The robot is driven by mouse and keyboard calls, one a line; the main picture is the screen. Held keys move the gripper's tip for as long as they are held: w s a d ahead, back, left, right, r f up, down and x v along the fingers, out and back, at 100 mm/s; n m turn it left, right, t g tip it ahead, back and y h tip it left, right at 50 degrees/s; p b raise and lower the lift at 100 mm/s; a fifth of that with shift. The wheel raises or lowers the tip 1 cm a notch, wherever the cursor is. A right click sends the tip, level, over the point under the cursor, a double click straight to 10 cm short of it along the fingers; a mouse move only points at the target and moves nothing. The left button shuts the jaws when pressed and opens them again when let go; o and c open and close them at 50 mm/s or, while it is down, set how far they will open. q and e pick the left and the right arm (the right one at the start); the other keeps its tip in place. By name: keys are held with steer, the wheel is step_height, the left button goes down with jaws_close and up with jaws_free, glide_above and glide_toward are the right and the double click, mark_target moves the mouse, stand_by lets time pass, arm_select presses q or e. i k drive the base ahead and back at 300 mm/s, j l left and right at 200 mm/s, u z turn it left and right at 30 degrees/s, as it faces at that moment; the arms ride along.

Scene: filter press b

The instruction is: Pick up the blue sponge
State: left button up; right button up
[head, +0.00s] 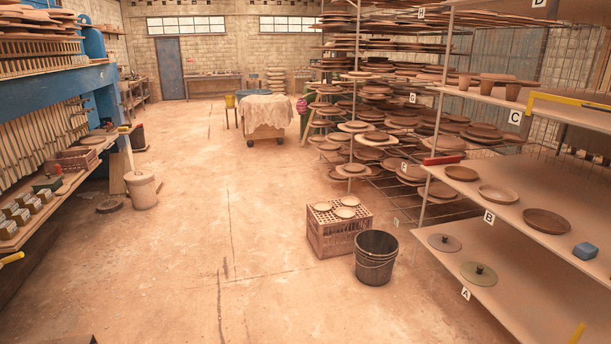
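The blue sponge (585,251) is a small blue block at the far right of the head view. It rests on the shelf board marked B (515,212), close to its front edge. A dark brown round dish (546,222) lies to its left on the same board. No gripper can be made out in the head view, and nothing is seen touching the sponge.
The board marked A (455,265) below holds two round lids. Board C (560,108) above holds pots and a yellow-framed tool (570,100). The middle floor is clear.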

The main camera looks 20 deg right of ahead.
mark_target(586, 251)
steer(key=i+l+z, duration=0.1)
steer(key=i+z, duration=0.25)
steer(key=i, duration=0.2)
steer(key=i+j+z, duration=0.1)
steer(key=i+z, duration=0.25)
steer(key=i, duration=0.2)
steer(key=i+j+z, duration=0.2)
steer(key=i+z, duration=0.15)
steer(key=i, duration=0.2)
steer(key=i+l+z, duration=0.15)
steer(key=z, duration=0.3)
steer(key=i+z, duration=0.65)
steer(key=z, duration=0.3)
steer(key=i+j+z, duration=0.2)
steer(key=z, duration=0.25)
steer(key=i+z, duration=0.25)
steer(key=z, duration=0.15)
steer(key=i+z, duration=0.3)
steer(key=z, duration=0.15)
steer(key=i+z, duration=0.25)
steer(key=z, duration=0.15)
